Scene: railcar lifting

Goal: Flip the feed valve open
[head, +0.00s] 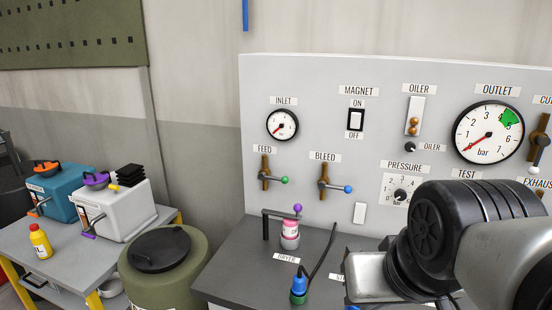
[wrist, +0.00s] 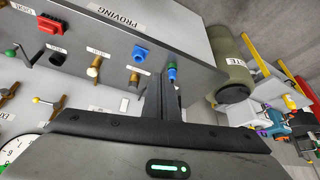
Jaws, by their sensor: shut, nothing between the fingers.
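The feed valve (head: 266,172) is a brass body on the panel under the FEED label in the head view. Its lever points right, crosswise to the upright body, and ends in a green knob (head: 284,180). I cannot make out the feed valve in the wrist view. My gripper (wrist: 163,92) shows in the wrist view with its dark fingers shut and empty. In the head view my arm fills the lower right, well right of and below the feed valve, and the fingertips cannot be made out there.
The bleed valve (head: 324,182), with a blue knob, is right of the feed valve. A pink-labelled dryer (head: 290,236) with a purple-knobbed lever stands on the grey bench below. An olive drum (head: 165,270) and a cart (head: 62,258) stand left. The space before the feed valve looks clear.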

